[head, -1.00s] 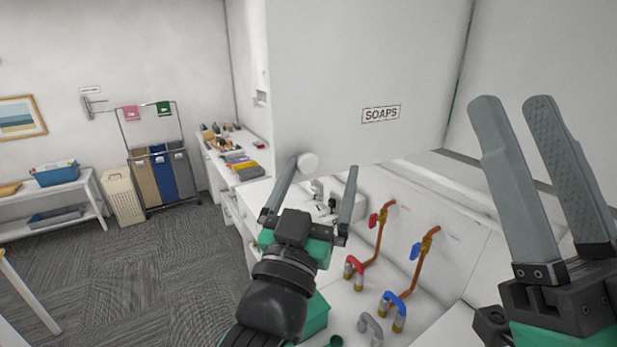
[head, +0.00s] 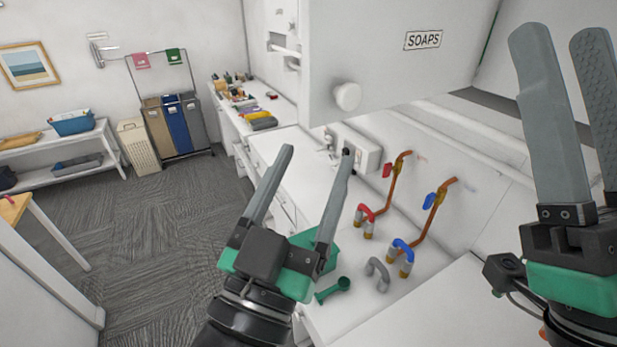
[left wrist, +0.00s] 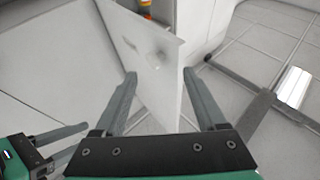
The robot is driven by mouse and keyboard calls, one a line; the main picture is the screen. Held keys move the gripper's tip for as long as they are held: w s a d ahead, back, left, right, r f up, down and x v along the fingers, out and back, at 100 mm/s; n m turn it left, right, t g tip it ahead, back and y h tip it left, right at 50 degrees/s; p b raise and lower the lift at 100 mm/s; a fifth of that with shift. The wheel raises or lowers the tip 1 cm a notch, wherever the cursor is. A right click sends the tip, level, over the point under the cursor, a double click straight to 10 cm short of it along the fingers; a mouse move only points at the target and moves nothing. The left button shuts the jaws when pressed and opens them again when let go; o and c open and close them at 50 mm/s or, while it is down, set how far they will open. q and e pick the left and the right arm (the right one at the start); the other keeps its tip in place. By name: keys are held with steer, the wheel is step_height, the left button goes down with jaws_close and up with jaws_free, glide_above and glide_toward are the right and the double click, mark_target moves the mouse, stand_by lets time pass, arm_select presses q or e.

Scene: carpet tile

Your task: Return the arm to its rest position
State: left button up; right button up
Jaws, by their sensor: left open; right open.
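My left gripper (head: 316,172) is open and empty in the lower middle of the head view, below the cabinet door. The white door (head: 385,60), labelled SOAPS, has a round white knob (head: 347,97) above and right of the left fingertips, apart from them. The left wrist view shows the open left fingers (left wrist: 158,85) with a white panel (left wrist: 145,50) beyond them; whether they touch it I cannot tell. My right gripper (head: 560,38) is open and empty at the right edge of the head view.
A green scoop (head: 333,290) lies near the left gripper. Hampers (head: 175,125) and a white shelf (head: 60,160) stand far left. Carpet floor (head: 150,230) is open.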

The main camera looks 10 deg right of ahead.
arm_select(q)
steer(key=s+a+r+n+t+y+p, duration=0.2)
steer(key=s+a+r+t+y, duration=0.2)
steer(key=a+r, duration=0.5)
steer(key=s+a+r+n+t+y+p, duration=0.3)
steer(key=a+r, duration=0.5)
steer(key=a, duration=0.5)
steer(key=shift+s+r+t+y, duration=0.4)
steer(key=shift+s+y, duration=0.5)
steer(key=shift+s, duration=0.35)
